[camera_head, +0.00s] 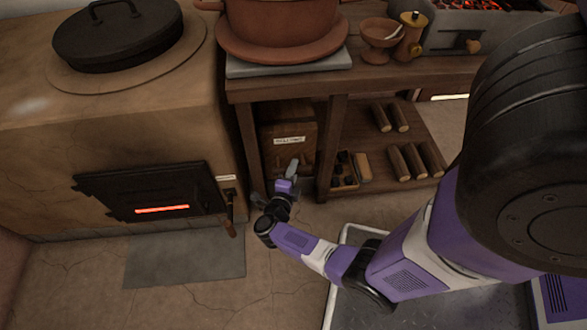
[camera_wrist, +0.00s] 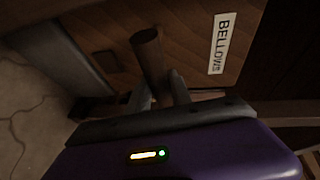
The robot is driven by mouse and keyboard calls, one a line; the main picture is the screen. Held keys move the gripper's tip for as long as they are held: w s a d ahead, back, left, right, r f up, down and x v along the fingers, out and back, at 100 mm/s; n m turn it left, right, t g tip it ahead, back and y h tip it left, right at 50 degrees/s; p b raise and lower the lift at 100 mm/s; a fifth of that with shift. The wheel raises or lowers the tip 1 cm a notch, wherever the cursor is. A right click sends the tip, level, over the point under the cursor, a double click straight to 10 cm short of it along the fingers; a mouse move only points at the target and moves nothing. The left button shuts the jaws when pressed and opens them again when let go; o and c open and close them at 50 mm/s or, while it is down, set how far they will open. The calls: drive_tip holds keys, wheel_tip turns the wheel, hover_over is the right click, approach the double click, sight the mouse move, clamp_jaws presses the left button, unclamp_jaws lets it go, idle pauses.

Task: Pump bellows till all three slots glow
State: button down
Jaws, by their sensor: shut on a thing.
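The bellows (camera_head: 289,125) is a wooden box with a white label, under the table beside the clay stove. In the wrist view its wooden face and the label "BELLOWS" (camera_wrist: 220,43) fill the upper part. A round wooden handle (camera_wrist: 147,50) sticks out from that face. My gripper (camera_wrist: 160,87) is shut on the handle, its fingers at the handle's near end. In the head view my gripper (camera_head: 290,172) is at the box's front, and the handle is mostly hidden. The black stove door (camera_head: 110,188) shows one bright red slot (camera_head: 162,209); I see no other lit slot.
A small handle (camera_head: 229,208) hangs right of the stove door. Right of the bellows, the lower shelf holds a box of dark lumps (camera_head: 344,180) and several short logs (camera_head: 408,162). A table leg (camera_head: 328,150) stands close to my gripper.

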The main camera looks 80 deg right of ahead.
drive_tip(key=s+a+p, duration=0.1)
drive_tip(key=s+a, duration=0.1)
drive_tip(key=a, duration=0.4)
drive_tip(key=s+a+p, duration=0.2)
drive_tip(key=s+a, duration=0.1)
drive_tip(key=a, duration=0.4)
drive_tip(key=shift+s+a, duration=0.25)
drive_tip(key=c, duration=1.2)
unclamp_jaws()
drive_tip(key=shift+o, duration=0.2)
drive_tip(key=a+r, duration=0.1)
drive_tip(key=a, duration=0.6)
drive_tip(key=shift+a+r+p, duration=0.2)
drive_tip(key=shift+a+p, duration=0.1)
drive_tip(key=shift+p, duration=0.1)
